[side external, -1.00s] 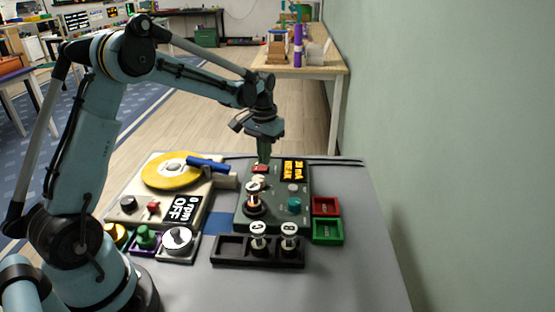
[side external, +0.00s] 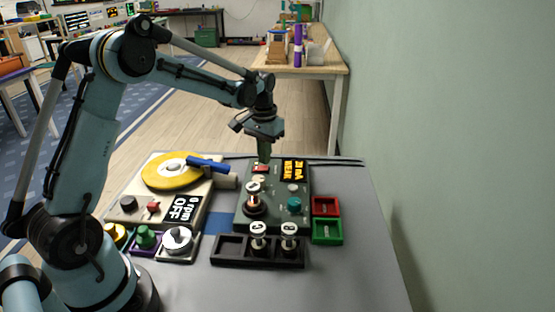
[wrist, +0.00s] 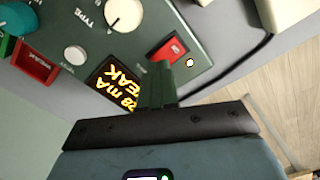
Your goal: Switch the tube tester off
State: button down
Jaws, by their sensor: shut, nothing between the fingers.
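The tube tester (side external: 272,215) is a dark green box with a lit amber display (side external: 294,169); in the wrist view the display (wrist: 118,83) reads 28 mA and WEAK. Its red rocker switch (wrist: 168,53) is near the box's edge, with a small lit lamp (wrist: 190,62) beside it. The switch also shows in the side view (side external: 260,169). My gripper (side external: 264,160) points down over the tester with its fingers shut and empty. In the wrist view the fingertips (wrist: 158,72) are right by the switch; I cannot tell if they touch it.
A tube (side external: 253,192) stands in the tester's socket. A black rack (side external: 230,249) in front holds two tubes. Red (side external: 326,206) and green (side external: 328,231) trays are at the right. A turntable with a yellow disc (side external: 158,174) stands left. The table's right side is clear.

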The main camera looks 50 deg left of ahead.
aim_at(265, 168)
jog(key=shift+f, duration=0.9)
dwell(0.9)
jog(key=shift+r, duration=3.5)
jog(key=s+d+r+m+t, duration=0.2)
jog(key=s+d+r+t, duration=0.2)
jog(key=s+d+r, duration=0.3)
jog(key=s+d+f+m+t, duration=0.1)
jog(key=s+d+f+t, duration=0.2)
jog(key=s+d, duration=0.3)
jog(key=s, duration=0.3)
jog(key=shift+s+f, duration=0.2)
jog(key=shift+f, duration=0.15)
